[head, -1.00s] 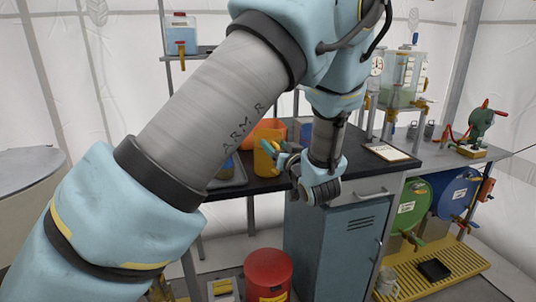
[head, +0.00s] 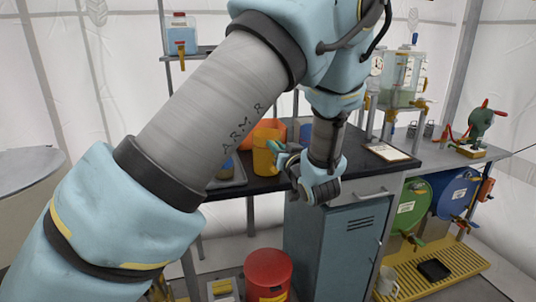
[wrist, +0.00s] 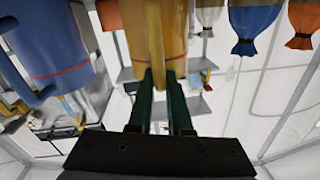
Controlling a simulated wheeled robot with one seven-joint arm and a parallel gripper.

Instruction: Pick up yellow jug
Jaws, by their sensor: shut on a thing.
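The yellow jug (head: 265,155) stands upright at the front edge of the dark worktop in the head view, left of my gripper (head: 280,158). In the wrist view, the jug (wrist: 176,30) is close up, and its yellow handle (wrist: 156,45) comes down between the two dark green fingers of my gripper (wrist: 160,82). The fingers are shut on the handle. I cannot tell whether the jug's base touches the worktop.
An orange container (head: 270,124) stands just behind the jug. A grey tray (head: 238,178) lies to its left. A blue vessel (wrist: 50,45) is close by at the left of the wrist view.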

